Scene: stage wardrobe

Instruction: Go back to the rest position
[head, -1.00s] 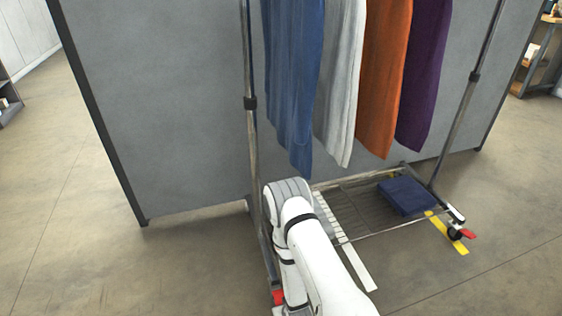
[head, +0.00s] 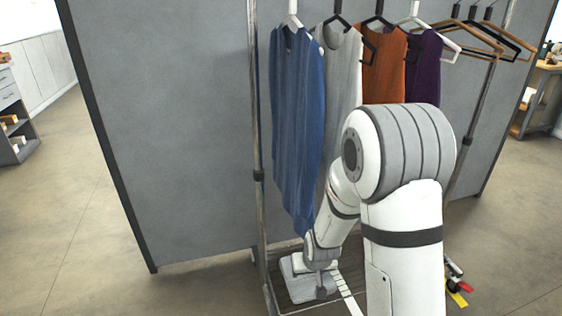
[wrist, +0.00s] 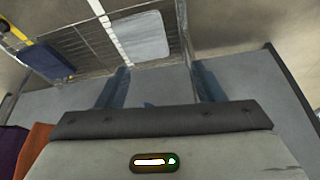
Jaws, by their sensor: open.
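My gripper (head: 322,284) is low at the left end of the rack's bottom shelf in the head view. Its fingers are small and partly hidden there. In the wrist view my gripper (wrist: 161,77) has its two fingers wide apart with nothing visible between them. A pale grey flat item (head: 298,285), apparently folded cloth, lies on the shelf close to the gripper. It also shows in the wrist view (wrist: 140,36), beyond the fingertips. I cannot tell any contact. My raised arm covers much of the shelf in the head view.
Blue (head: 297,130), light grey (head: 342,90), orange (head: 384,80) and purple (head: 423,80) garments hang close above my arm. Empty hangers (head: 485,40) hang at right. A navy folded item (wrist: 45,62) lies on the shelf. A grey partition (head: 165,130) stands behind; open floor (head: 70,230) lies left.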

